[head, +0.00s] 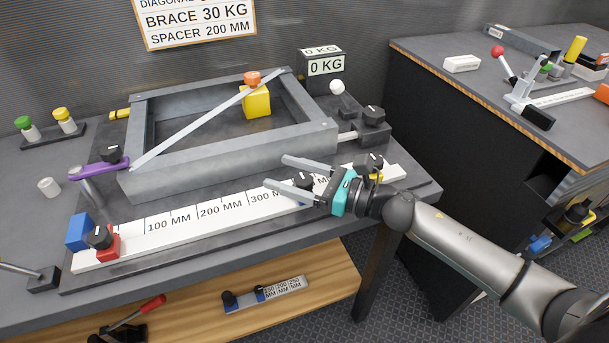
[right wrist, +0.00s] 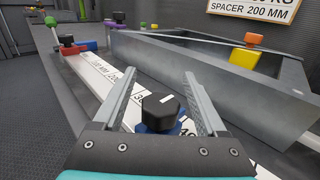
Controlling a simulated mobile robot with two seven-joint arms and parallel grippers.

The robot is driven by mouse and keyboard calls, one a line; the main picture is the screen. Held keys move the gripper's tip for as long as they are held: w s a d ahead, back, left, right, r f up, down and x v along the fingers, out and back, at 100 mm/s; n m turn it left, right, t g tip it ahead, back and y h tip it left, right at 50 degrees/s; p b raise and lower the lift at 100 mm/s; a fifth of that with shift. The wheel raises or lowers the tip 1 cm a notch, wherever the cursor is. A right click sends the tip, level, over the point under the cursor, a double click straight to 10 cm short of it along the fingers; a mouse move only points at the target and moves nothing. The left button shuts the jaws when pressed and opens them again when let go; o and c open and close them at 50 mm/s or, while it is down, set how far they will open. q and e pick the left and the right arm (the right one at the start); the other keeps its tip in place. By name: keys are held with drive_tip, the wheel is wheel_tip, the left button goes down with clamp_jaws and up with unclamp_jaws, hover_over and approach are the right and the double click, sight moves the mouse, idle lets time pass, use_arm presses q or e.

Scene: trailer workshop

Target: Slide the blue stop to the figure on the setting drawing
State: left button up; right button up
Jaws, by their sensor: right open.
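The setting drawing (head: 200,18) on the wall reads "BRACE 30 KG" and "SPACER 200 MM"; its top line is cut off. The white scale (head: 180,222) along the bench front shows 100, 200 and 300 MM marks. The blue stop (right wrist: 158,127), with a black knob, sits on the scale beyond the 300 MM label, mostly hidden by my gripper in the head view. My right gripper (head: 276,172) is open, its fingers on either side of the stop's knob in the right wrist view (right wrist: 155,78); contact cannot be told. My left gripper is not in view.
A red stop (head: 108,246) and a blue block (head: 78,231) are at the scale's left end. A grey frame (head: 190,170) with a diagonal bar and yellow block (head: 257,103) stands behind the scale. The scale between red and blue stops looks clear.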

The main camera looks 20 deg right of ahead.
drive_tip(key=v, duration=1.5)
drive_tip(key=shift+s+d, duration=0.1)
idle(0.3)
